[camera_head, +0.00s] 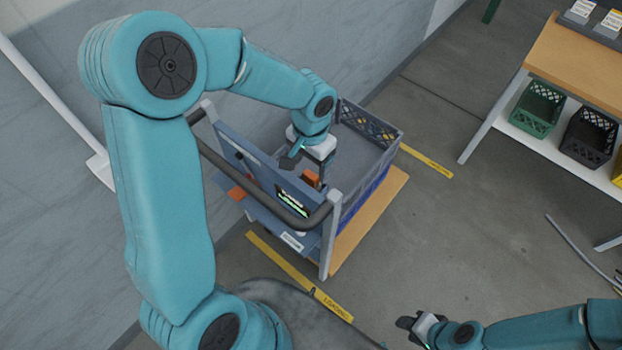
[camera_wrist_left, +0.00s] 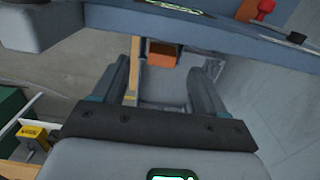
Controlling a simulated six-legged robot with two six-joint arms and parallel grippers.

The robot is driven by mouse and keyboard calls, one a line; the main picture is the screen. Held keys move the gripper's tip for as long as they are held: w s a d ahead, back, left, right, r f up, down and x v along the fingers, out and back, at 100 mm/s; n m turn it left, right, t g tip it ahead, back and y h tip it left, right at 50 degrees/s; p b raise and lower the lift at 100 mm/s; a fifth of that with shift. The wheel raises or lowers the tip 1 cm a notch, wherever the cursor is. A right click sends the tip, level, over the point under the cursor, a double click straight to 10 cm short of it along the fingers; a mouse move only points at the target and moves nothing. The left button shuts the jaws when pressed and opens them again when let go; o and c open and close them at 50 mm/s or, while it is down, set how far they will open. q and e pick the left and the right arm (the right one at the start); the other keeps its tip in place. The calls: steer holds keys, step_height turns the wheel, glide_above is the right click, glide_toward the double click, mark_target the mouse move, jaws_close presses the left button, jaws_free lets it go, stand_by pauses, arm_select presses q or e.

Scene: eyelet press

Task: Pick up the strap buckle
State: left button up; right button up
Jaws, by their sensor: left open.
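An orange block-like piece that looks like the strap buckle (camera_head: 311,178) is on the cart's near side, by the inner face of its blue-grey panel. It also shows in the left wrist view (camera_wrist_left: 162,58), beyond the fingertips and between them, with a dark band above it. My left gripper (camera_head: 291,160) hangs over the cart beside the buckle; in the wrist view its two fingers (camera_wrist_left: 172,68) are spread, with nothing held. My right gripper (camera_head: 410,325) is low in the picture, far from the cart; its jaw gap is unclear.
The panel carries a lit green display (camera_head: 293,203). A shelf table (camera_head: 575,60) with crates stands at right. The floor between is mostly clear.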

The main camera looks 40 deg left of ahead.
mark_target(311, 175)
arm_select(q)
steer(key=shift+s+f, duration=0.1)
steer(key=shift+f, duration=0.3)
steer(key=shift+s+d+f, duration=0.1)
steer(key=shift+s+d, duration=0.05)
steer(key=shift+s, duration=0.05)
steer(key=f, duration=0.3)
steer(key=w+f+p, duration=0.1)
steer(key=f, duration=0.1)
steer(key=shift+w+a, duration=0.1)
steer(key=shift+a, duration=0.25)
steer(key=shift+s+d, duration=0.15)
steer(key=shift+s, duration=0.1)
steer(key=shift+w+f, duration=0.1)
steer(key=shift+w, duration=0.15)
steer(key=c, duration=0.9)
steer(key=shift+c, duration=1.1)
steer(key=shift+s, duration=0.15)
